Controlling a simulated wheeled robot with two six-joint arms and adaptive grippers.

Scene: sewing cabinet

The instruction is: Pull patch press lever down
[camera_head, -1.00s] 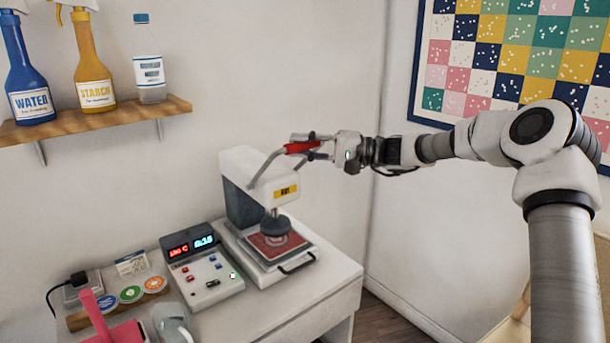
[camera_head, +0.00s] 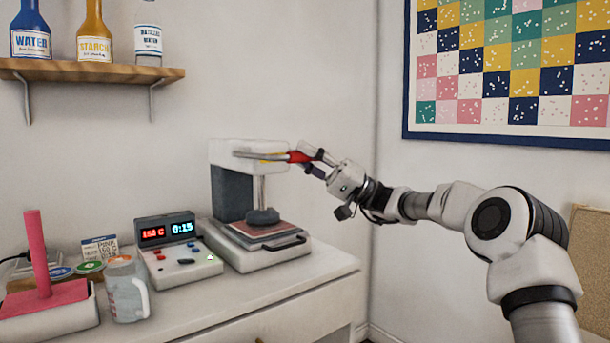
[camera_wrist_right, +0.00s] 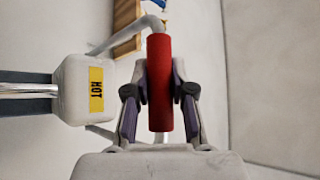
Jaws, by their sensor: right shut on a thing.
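The patch press (camera_head: 234,178) stands on the white cabinet top, with a grey column and a white head. Its lever has a red handle (camera_head: 299,157) and a metal arm that lies roughly level along the head. My right gripper (camera_head: 312,160) is shut on the red handle. The right wrist view shows the handle (camera_wrist_right: 159,85) between both fingers, with the yellow HOT label (camera_wrist_right: 96,89) on the head beside it. The round grey presser (camera_head: 263,216) sits low over the reddish pad (camera_head: 258,229); I cannot tell whether they touch. My left gripper is not in view.
A control box (camera_head: 178,250) with lit displays stands left of the press. A clear mug (camera_head: 126,290) and a pink post on a base (camera_head: 40,255) are further left. A shelf (camera_head: 100,71) with bottles hangs above. The wall right of the press is bare below the quilt (camera_head: 510,70).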

